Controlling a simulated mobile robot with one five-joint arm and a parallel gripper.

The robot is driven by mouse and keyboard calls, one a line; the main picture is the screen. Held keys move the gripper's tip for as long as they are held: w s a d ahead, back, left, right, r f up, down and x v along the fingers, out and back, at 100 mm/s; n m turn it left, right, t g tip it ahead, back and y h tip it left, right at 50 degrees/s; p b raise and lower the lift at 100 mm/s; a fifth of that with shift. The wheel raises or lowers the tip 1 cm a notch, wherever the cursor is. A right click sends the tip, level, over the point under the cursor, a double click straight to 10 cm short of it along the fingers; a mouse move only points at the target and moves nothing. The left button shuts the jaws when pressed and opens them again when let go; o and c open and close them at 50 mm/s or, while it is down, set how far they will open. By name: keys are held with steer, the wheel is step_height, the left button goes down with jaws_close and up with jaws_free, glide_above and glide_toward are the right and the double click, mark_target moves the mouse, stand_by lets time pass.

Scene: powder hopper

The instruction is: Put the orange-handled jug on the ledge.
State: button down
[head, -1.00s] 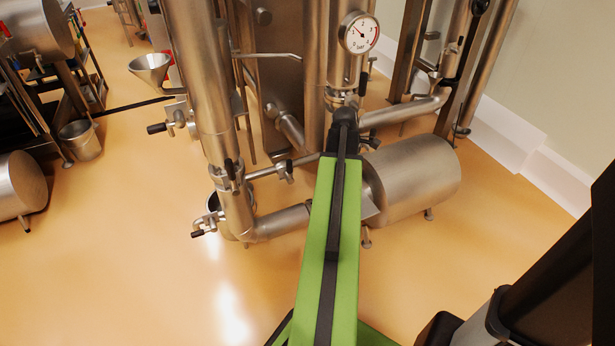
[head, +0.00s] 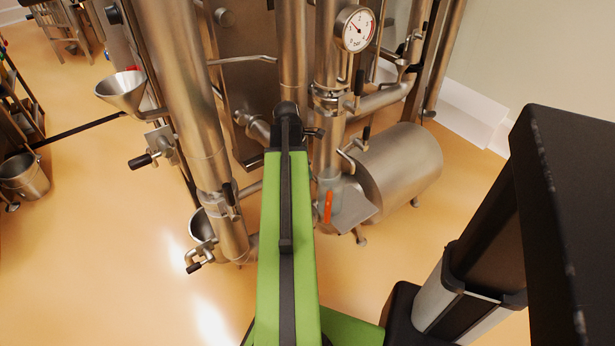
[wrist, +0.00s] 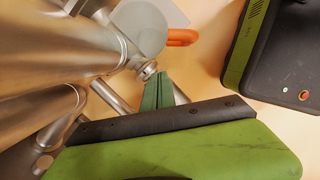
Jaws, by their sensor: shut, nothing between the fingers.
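The jug's orange handle (head: 327,207) shows in the head view just right of my green arm, in front of a flat grey plate that may be the ledge (head: 353,209). In the wrist view the orange handle (wrist: 182,37) sticks out to the right beside a pale grey plate-like surface (wrist: 145,22). The jug's body is hard to tell from the steel around it. My gripper (wrist: 158,76) has its green fingers shut and empty, below and left of the handle in that view and apart from it. In the head view my arm hides the gripper.
Steel pipes (head: 190,100) with valves and a funnel (head: 122,90) stand left of my arm. A horizontal steel tank (head: 400,165) lies to the right, with a pressure gauge (head: 355,28) above. A bucket (head: 22,177) stands far left. Open floor lies in front.

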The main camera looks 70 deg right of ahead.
steer(key=a+b+x, duration=0.1)
steer(key=b+x, duration=0.6)
steer(key=x, duration=0.1)
steer(key=shift+s+d+f, duration=0.15)
steer(key=shift+d+f, duration=0.15)
steer(key=shift+d, duration=0.25)
